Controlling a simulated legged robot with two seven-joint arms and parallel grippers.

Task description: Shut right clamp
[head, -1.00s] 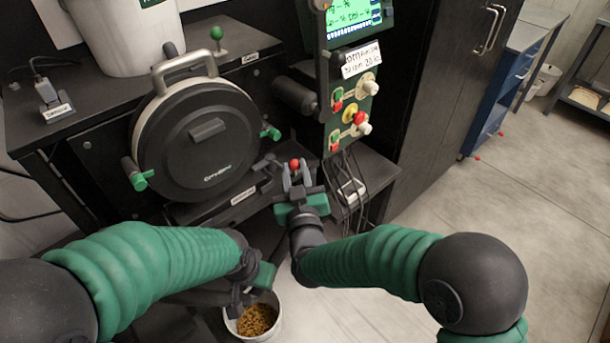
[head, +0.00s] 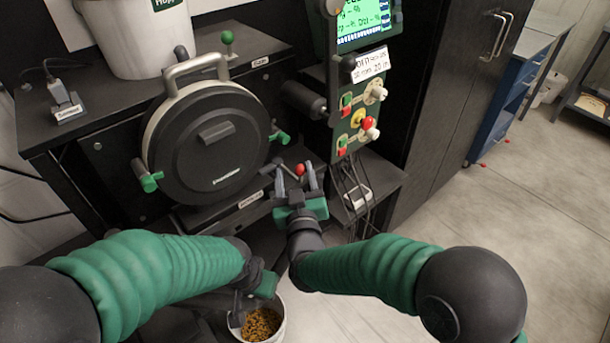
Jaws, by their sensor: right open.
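The seed meter (head: 204,150) is a round black drum with a metal handle on top. The right clamp (head: 280,137) has a green grip and sticks out at the drum's right edge. The left clamp (head: 148,178), also green-gripped, is at its left edge. My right gripper (head: 297,176) is open, below and right of the right clamp and apart from it. A red ball knob (head: 300,169) shows between its fingertips; I cannot tell if they touch it. My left gripper (head: 258,292) is low, over the bucket's rim area; its fingers are mostly hidden.
A white bucket (head: 281,326) with yellow-brown seeds stands below. A control panel (head: 360,115) with knobs, buttons and a green screen (head: 362,20) is right of the drum. Cables hang under it. A white hopper (head: 130,45) stands on the bench, and a green-ball lever (head: 227,40) rises behind the drum.

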